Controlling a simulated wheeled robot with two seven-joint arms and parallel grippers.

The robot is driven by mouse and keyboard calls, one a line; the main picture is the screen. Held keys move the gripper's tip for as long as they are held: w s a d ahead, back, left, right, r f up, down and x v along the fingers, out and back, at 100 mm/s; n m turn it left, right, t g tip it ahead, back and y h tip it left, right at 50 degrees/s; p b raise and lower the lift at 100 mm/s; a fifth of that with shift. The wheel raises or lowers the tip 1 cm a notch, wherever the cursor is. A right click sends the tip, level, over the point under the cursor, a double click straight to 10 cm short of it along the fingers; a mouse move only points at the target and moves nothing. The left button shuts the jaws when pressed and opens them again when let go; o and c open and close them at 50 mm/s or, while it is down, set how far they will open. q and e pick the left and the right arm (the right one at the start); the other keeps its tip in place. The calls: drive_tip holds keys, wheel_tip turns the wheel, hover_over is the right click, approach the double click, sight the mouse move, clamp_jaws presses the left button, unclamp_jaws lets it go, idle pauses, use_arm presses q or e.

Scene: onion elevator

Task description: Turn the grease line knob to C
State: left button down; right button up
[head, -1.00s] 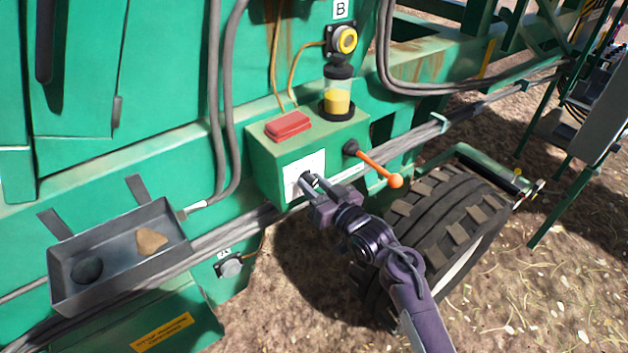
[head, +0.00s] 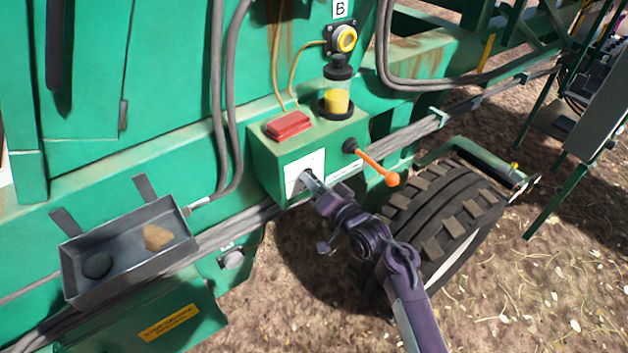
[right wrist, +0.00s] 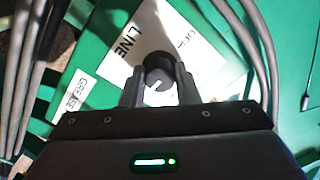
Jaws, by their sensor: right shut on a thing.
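The grease line knob is a small dark round knob on a white plate (head: 293,176) on the front of the green box. My right gripper (head: 311,182) is shut on the knob, coming from the lower right. In the right wrist view the dark knob (right wrist: 158,72) sits between the two fingers of the right gripper (right wrist: 159,88). The white plate (right wrist: 170,30) behind it carries the word LINE and smaller text that is hard to read; a GREASE label (right wrist: 76,95) lies to the left. The fingers hide much of the knob, and I cannot tell which letter it points to. My left gripper is not in view.
The green box (head: 262,165) carries a red cover (head: 288,125), a yellow-filled reservoir (head: 337,98) and an orange-knobbed lever (head: 376,166) close to my right gripper. A grey tray (head: 128,270) with two stones hangs at lower left. A large tyre (head: 445,225) stands right.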

idle(0.4)
drive_tip(key=o, duration=1)
drive_tip(key=b+v, duration=0.2)
drive_tip(key=v, duration=0.5)
drive_tip(key=shift+s+d, duration=0.25)
